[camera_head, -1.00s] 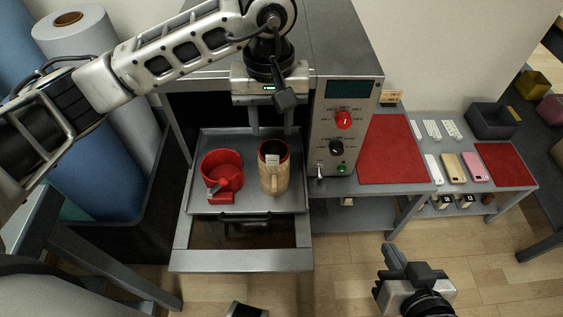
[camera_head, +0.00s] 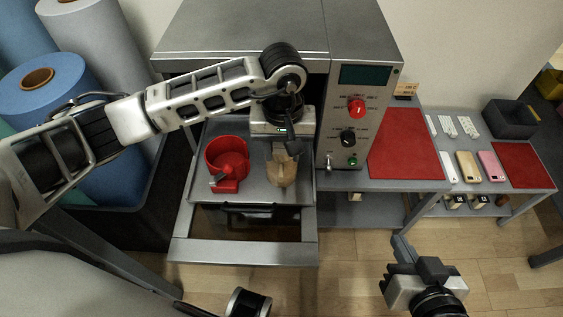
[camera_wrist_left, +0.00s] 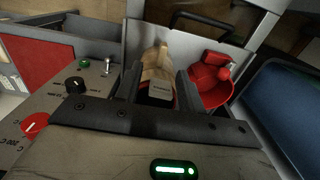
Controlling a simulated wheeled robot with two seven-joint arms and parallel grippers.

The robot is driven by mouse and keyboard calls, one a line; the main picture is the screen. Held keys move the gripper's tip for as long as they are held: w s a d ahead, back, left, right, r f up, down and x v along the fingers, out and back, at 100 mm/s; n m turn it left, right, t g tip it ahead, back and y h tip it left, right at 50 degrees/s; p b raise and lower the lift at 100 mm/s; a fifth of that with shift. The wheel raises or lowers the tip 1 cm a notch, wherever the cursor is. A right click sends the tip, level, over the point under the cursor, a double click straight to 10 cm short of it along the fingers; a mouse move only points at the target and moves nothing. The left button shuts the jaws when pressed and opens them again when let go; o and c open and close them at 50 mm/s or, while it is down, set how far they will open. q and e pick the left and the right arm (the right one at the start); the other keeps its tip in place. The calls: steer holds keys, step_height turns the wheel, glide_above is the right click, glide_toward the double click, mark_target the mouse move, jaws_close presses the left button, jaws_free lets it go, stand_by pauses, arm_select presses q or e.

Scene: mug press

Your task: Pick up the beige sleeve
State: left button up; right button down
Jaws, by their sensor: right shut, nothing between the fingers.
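The beige sleeve (camera_head: 281,174) stands in the grey tray of the press, partly hidden under my left gripper (camera_head: 283,150) in the head view. In the left wrist view, the beige sleeve (camera_wrist_left: 157,63) lies between the two dark fingers of my left gripper (camera_wrist_left: 159,85), with a pale label and a dark and red rim at its near end. The fingers are apart on either side of it; contact cannot be told. My right gripper (camera_head: 402,262) is shut and empty, over the floor at the lower right.
A red sleeve (camera_head: 227,158) with a red clamp part stands close to the left in the tray (camera_head: 252,133). The press's control panel (camera_head: 357,118) rises to the right. A side table with a red mat (camera_head: 405,150) and several phone cases lies further right.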

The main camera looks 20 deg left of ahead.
mark_target(281, 170)
arm_select(q)
step_height(281, 170, down, 5)
steer(key=shift+s+a+r, duration=0.1)
steer(key=shift+a, duration=0.05)
jaws_close()
